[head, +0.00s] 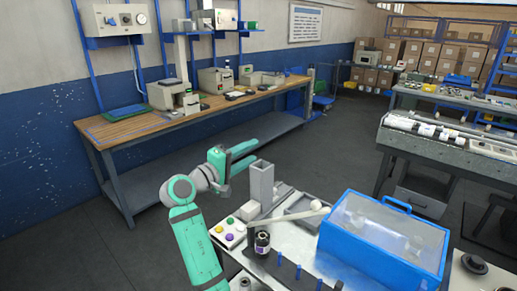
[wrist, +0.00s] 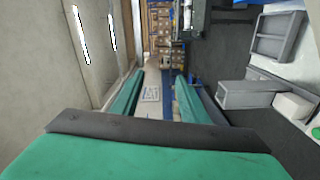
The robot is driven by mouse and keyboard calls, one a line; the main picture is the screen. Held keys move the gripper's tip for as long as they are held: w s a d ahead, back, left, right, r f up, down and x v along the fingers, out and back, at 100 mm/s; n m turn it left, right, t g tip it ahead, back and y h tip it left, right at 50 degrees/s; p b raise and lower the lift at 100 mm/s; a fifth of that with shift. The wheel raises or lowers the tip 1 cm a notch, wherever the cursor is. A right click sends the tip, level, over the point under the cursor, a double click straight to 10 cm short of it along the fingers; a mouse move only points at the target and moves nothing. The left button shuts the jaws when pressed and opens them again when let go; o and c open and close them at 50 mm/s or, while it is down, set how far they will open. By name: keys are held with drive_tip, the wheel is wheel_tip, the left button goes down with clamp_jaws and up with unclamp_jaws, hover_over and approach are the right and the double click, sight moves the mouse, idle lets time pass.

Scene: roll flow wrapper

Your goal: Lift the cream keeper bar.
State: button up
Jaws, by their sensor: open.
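The cream keeper bar (head: 292,217) lies slanted across the top of the wrapper machine in the head view, between the grey upright post and the blue-framed clear cover. A pale round end shows at its right. I cannot make out the bar in the wrist view. My gripper (head: 253,152) is open and empty, raised to the left of and behind the bar, well apart from it. Its two green fingers also show spread in the wrist view (wrist: 159,88), with nothing between them.
The grey post (head: 262,184) stands between my gripper and the bar. A button panel (head: 228,233), a dark labelled roll (head: 262,243) and blue pegs (head: 298,272) are nearby. The blue-framed cover (head: 385,243) bounds the right. A wooden workbench (head: 150,122) is behind.

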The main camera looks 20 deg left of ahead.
drive_tip(key=shift+v, duration=1.4)
